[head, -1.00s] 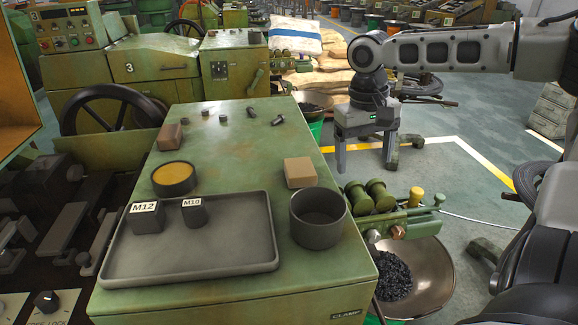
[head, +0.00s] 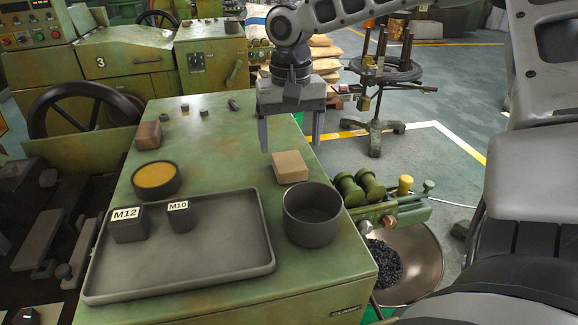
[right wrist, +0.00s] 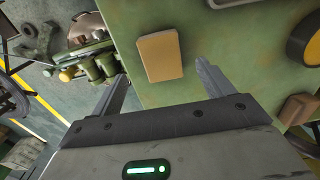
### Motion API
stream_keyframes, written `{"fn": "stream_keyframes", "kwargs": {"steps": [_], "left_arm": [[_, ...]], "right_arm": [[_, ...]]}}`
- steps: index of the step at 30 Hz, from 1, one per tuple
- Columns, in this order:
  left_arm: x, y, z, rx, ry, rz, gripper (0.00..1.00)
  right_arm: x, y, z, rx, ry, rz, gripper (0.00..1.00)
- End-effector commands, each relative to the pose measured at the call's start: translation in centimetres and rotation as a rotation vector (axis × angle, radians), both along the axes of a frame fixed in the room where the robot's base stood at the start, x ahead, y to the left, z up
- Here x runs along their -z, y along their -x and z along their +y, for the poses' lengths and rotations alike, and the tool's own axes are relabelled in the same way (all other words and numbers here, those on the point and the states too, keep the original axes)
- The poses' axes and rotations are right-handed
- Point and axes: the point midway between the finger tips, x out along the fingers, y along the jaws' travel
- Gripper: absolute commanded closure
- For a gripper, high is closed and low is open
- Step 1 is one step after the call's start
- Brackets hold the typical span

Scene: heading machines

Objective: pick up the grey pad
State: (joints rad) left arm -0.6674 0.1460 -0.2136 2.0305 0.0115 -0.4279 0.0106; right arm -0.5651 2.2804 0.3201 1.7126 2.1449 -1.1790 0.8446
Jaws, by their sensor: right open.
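No pad of a clear grey shows. A tan, block-shaped pad (head: 290,167) lies on the green machine top, behind the dark round cup. It also shows in the right wrist view (right wrist: 160,55), seen from above, beyond and between the finger ends. A reddish-brown block (head: 148,135) lies at the left edge of the top and in the right wrist view (right wrist: 298,108). My right gripper (head: 290,147) is open and empty, pointing down just behind and above the tan pad, apart from it. My left gripper is not in view.
A round tin with yellow contents (head: 156,178) and several small bolts stand farther left and back. Green rollers (head: 352,188) flank the right edge.

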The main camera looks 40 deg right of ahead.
Motion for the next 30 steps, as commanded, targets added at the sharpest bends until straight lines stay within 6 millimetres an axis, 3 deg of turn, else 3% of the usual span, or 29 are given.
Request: {"fn": "stream_keyframes", "kwargs": {"steps": [5,13,22,23,27,30], "left_arm": [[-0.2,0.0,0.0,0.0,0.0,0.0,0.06],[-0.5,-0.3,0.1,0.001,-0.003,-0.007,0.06],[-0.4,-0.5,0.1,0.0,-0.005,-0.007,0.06],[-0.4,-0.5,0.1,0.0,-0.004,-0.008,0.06],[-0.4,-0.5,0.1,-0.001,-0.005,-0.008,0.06],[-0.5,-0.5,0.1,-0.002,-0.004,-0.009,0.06]], "right_arm": [[1.2,0.1,0.1,-0.001,0.002,0.003,0.2],[5.0,0.1,0.2,0.0,0.002,0.003,0.2],[5.6,0.0,0.2,0.0,0.001,0.0,0.2],[5.6,0.0,0.2,0.0,0.001,0.0,0.26],[5.6,0.0,0.2,0.0,0.002,-0.001,0.65],[5.6,0.0,0.2,0.0,0.002,-0.001,0.72]]}}
